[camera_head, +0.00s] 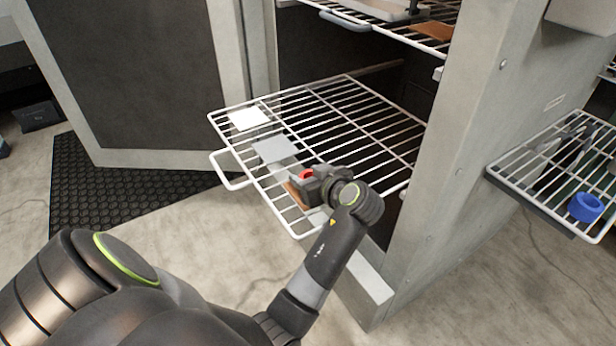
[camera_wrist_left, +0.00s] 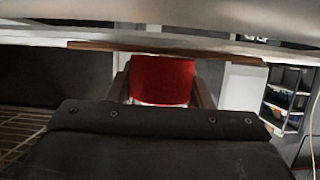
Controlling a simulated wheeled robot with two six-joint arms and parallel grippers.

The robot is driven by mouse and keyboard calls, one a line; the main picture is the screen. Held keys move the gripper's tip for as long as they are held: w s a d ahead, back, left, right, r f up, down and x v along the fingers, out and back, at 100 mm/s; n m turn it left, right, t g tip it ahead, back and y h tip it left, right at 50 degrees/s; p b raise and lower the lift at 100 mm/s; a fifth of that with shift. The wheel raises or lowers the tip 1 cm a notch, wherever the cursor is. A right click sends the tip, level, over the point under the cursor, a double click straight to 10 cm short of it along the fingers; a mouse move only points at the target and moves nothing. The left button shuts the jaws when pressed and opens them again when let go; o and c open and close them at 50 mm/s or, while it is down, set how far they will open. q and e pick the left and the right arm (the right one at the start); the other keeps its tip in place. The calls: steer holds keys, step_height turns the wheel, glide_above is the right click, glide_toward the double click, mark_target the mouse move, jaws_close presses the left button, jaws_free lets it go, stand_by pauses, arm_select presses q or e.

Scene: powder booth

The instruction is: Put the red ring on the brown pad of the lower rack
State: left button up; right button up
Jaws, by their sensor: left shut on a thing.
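The red ring (camera_head: 306,174) is in my left gripper (camera_head: 308,180), whose fingers are shut on it; only part of the ring shows in the head view. In the left wrist view the red ring (camera_wrist_left: 162,78) sits between the two fingers (camera_wrist_left: 162,88). The brown pad (camera_head: 293,193) lies near the front right of the lower rack (camera_head: 345,105), partly hidden by my gripper. The gripper is over or right beside the pad; I cannot tell whether the ring touches it. My right gripper is not in view.
A white pad (camera_head: 248,119) and a grey pad (camera_head: 272,150) lie on the lower rack. An upper rack (camera_head: 385,36) carries another brown pad (camera_head: 432,31). The booth's post (camera_head: 455,150) stands right of my arm. A side rack (camera_head: 530,180) holds a blue ring (camera_head: 586,207).

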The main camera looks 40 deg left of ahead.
arm_select(q)
steer(key=o, duration=1)
steer(key=shift+o, duration=0.2)
